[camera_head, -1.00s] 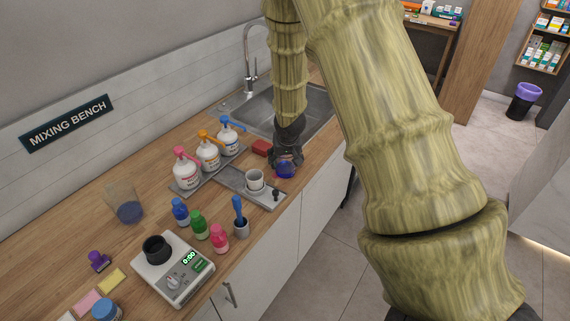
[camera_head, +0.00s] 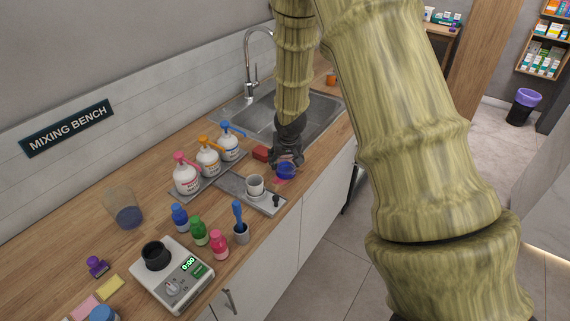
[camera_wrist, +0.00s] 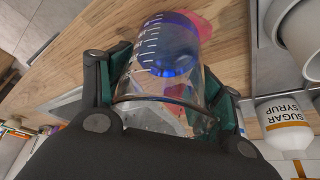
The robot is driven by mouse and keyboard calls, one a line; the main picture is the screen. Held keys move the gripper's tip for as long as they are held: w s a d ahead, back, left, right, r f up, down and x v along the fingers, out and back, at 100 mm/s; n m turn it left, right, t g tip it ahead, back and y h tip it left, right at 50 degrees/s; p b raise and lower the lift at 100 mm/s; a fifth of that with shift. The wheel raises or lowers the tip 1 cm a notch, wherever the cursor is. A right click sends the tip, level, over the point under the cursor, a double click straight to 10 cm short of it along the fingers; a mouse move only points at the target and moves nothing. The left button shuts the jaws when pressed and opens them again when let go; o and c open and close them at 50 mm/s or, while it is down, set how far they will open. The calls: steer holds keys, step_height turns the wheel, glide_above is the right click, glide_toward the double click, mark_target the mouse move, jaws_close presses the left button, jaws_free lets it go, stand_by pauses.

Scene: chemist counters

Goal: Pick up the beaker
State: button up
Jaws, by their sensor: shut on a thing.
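The beaker is clear glass with white marks and blue liquid in its lower part; it shows in the head view (camera_head: 287,171) and large in the wrist view (camera_wrist: 165,60). My gripper (camera_head: 287,160) is shut on it. In the wrist view the dark fingers of my gripper (camera_wrist: 172,95) lie on both sides of the glass near its rim. A pink patch (camera_head: 280,181) shows at the counter just below the beaker. The gap between the beaker's base and the counter is hard to judge.
A white mortar (camera_head: 254,186) on a grey tray (camera_head: 266,202) stands close to the left. Pump bottles (camera_head: 208,158), a red block (camera_head: 261,153) and the sink (camera_head: 312,112) are nearby. A scale (camera_head: 172,276) and small bottles stand nearer. The counter's front edge is close on the right.

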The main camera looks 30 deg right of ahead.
step_height(320, 180, up, 8)
steer(key=b, duration=0.1)
steer(key=shift+f+b, duration=0.2)
steer(key=shift+b, duration=0.15)
stand_by(0.3)
steer(key=shift+r, duration=0.1)
